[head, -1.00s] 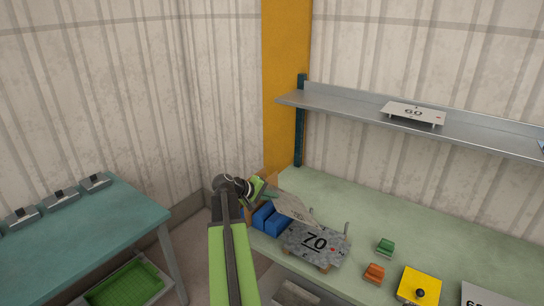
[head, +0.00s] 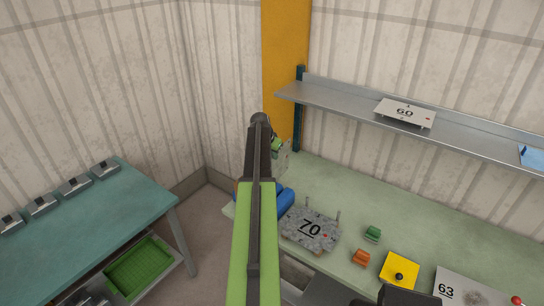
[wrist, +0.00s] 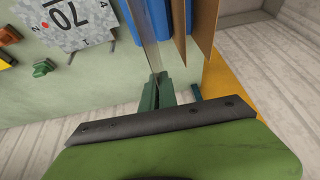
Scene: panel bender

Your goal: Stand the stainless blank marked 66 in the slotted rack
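My gripper (wrist: 158,92) is shut on a thin grey blank (wrist: 149,42), seen almost edge-on in the wrist view. Its marking cannot be read. In the head view the arm hides most of the gripper, and a pale part of the blank (head: 283,160) shows beside it above the bench's back-left end. Blue pieces (head: 285,200) and brown upright boards (wrist: 207,30) stand close by the blank. They may be the slotted rack, but its slots are not clear. I cannot tell whether the blank touches them.
A mottled grey blank marked 70 (head: 311,230) lies on the green bench (head: 385,205). Green (head: 373,233) and orange (head: 360,257) blocks, a yellow plate (head: 399,270) and a blank marked 63 (head: 462,287) are to its right. A blank marked 60 (head: 405,113) lies on the shelf (head: 460,137).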

